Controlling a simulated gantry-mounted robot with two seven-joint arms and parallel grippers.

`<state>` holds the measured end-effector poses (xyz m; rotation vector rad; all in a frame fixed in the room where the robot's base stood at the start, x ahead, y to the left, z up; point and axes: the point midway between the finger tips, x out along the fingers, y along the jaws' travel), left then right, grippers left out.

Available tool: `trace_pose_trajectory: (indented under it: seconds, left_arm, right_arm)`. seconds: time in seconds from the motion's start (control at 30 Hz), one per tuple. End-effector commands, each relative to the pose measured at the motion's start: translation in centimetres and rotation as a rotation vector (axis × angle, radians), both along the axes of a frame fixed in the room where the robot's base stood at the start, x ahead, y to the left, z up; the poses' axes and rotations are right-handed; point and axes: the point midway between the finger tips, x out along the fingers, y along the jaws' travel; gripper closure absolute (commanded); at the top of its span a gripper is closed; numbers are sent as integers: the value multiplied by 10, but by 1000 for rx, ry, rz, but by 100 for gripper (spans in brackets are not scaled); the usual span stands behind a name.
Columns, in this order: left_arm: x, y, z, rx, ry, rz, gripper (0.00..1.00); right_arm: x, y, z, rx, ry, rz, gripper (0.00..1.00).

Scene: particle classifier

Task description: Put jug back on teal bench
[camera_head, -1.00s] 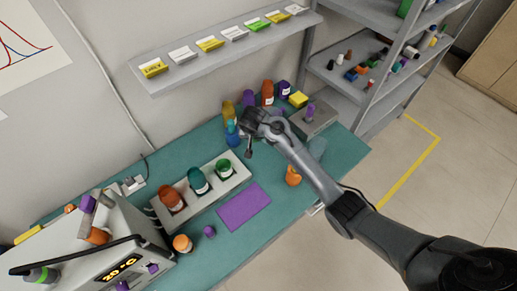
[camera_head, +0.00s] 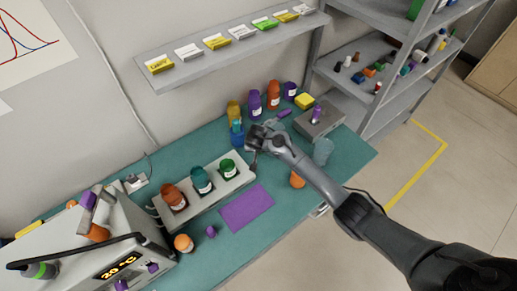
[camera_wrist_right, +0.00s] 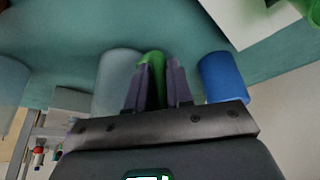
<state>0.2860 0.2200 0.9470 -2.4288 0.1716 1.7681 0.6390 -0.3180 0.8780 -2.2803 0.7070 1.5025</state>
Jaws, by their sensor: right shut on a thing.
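My right gripper (camera_head: 257,140) is over the teal bench (camera_head: 345,155), between the blue container and the green-capped jar. In the right wrist view it (camera_wrist_right: 165,85) is shut on a green handle (camera_wrist_right: 153,66). A translucent pale jug (camera_wrist_right: 117,80) is right beside that handle and appears to belong to it. In the head view the held jug is mostly hidden by my gripper. I cannot tell whether its base touches the bench. My left gripper is not in view.
A blue container (camera_head: 237,136) stands close to my right gripper. A translucent beaker (camera_head: 323,151) stands to the right. A white rack (camera_head: 235,183) holds three jars. Several bottles line the back. A purple mat (camera_head: 247,207) lies bare in front.

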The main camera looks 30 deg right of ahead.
Motion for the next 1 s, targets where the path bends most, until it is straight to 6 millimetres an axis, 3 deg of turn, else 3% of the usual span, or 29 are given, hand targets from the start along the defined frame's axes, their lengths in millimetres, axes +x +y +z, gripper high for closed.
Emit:
trace_pose_trajectory:
  seconds: [0.2, 0.23, 0.4, 0.77, 1.0]
  left_arm:
    - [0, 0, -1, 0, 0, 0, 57]
    - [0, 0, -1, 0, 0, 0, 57]
    - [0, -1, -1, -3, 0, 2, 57]
    - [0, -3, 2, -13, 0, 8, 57]
    - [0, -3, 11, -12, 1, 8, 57]
  right_arm:
    - [1, 0, -1, 0, -1, -1, 100]
    - [0, 0, -3, 0, 1, -1, 78]
    - [0, 0, -2, 0, 0, -1, 54]
    - [-1, 1, 4, 1, -2, -1, 54]
    - [-11, 9, 35, 2, -1, 0, 54]
